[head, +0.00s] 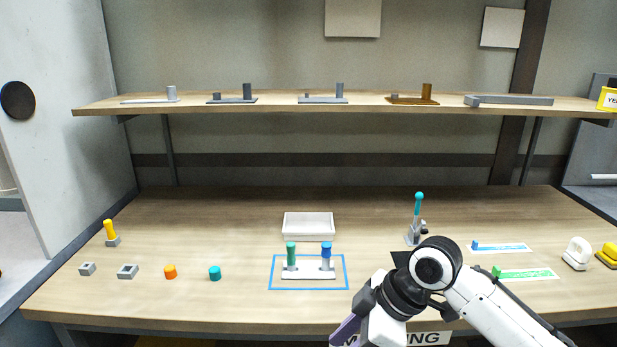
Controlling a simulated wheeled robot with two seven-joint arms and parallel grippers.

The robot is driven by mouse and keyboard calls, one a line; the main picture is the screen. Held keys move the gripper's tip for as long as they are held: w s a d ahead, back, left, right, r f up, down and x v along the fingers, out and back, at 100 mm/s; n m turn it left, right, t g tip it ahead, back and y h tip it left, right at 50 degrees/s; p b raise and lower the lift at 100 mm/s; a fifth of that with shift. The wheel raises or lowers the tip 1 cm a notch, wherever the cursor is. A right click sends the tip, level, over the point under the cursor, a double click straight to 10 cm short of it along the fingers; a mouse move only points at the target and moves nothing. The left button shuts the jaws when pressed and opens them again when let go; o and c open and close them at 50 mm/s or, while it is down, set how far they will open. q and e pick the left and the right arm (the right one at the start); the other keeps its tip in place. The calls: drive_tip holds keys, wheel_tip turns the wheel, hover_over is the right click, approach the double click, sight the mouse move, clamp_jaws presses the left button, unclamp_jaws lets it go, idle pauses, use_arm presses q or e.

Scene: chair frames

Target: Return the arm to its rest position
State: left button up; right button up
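My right arm (490,305) comes in from the lower right. It is white with black joints and bends over the front right of the wooden workbench (220,220). My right gripper (348,329) is at the bottom of the view, by the bench's front edge, with a purple part showing. Its fingertips are cut off or hidden, so I cannot tell if it is open or holds anything. My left arm and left gripper are not in view.
Near the arm, a white base with green and blue pegs (308,270) sits in a blue outline. Behind it are a white tray (308,224) and a teal-topped stand (416,225). A shelf (230,105) spans the back.

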drive_tip(key=s+f+m+t+y, duration=0.1)
drive_tip(key=s+f+m+t, duration=0.2)
drive_tip(key=f, duration=0.5)
drive_tip(key=s+f+m+t, duration=0.1)
drive_tip(key=s+f+m, duration=0.1)
drive_tip(key=f+m, duration=0.5)
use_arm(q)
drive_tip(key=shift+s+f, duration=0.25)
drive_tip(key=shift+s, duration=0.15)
use_arm(e)
drive_tip(key=s+d+f+m+t+h, duration=0.1)
drive_tip(key=s+d+f+h, duration=0.1)
drive_tip(key=s+d+f, duration=0.3)
drive_tip(key=s+d+f+m+t+h, duration=0.2)
drive_tip(key=s+d+f, duration=0.3)
drive_tip(key=s, duration=0.5)
drive_tip(key=shift+s+d+f+m, duration=0.3)
drive_tip(key=shift+d+f, duration=0.1)
drive_tip(key=shift+d, duration=0.35)
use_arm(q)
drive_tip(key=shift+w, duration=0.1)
use_arm(e)
drive_tip(key=shift+w, duration=0.1)
